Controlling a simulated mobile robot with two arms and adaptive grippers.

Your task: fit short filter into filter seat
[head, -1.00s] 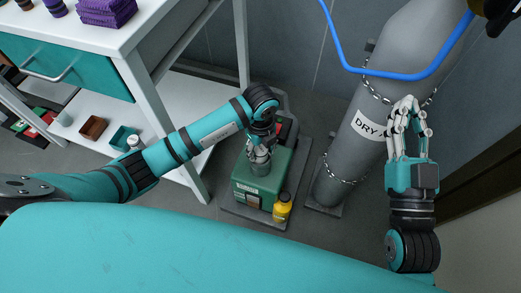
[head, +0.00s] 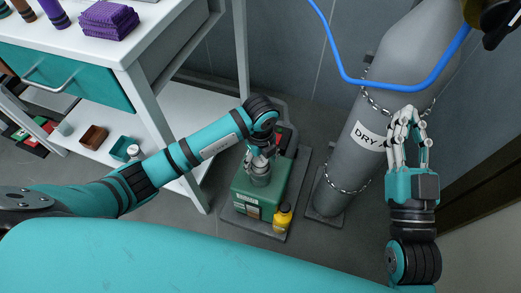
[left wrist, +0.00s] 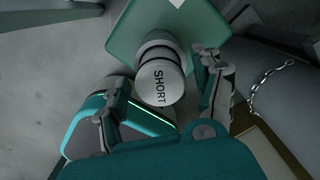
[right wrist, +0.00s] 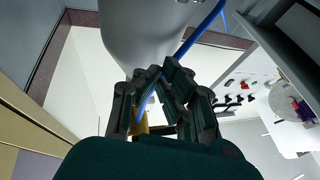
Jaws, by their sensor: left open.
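The short filter (left wrist: 160,83) is a pale grey cylinder marked SHORT on its top face. It also shows in the head view (head: 261,173), on top of the green unit (head: 243,191). The filter seat under it is hidden, so I cannot tell how deep the filter sits. My left gripper (head: 259,157) is over the filter. In the left wrist view (left wrist: 163,98) its fingers are spread on both sides of the filter, open with gaps. My right gripper (head: 407,118) is raised in front of the gas cylinder; its fingertips are close together and seem empty.
A yellow bottle (head: 281,217) stands at the green unit's front right corner. A grey gas cylinder (head: 345,165) with chains and a blue hose (head: 400,86) stands to the right. A white bench (head: 160,30) with a lower shelf is at the left.

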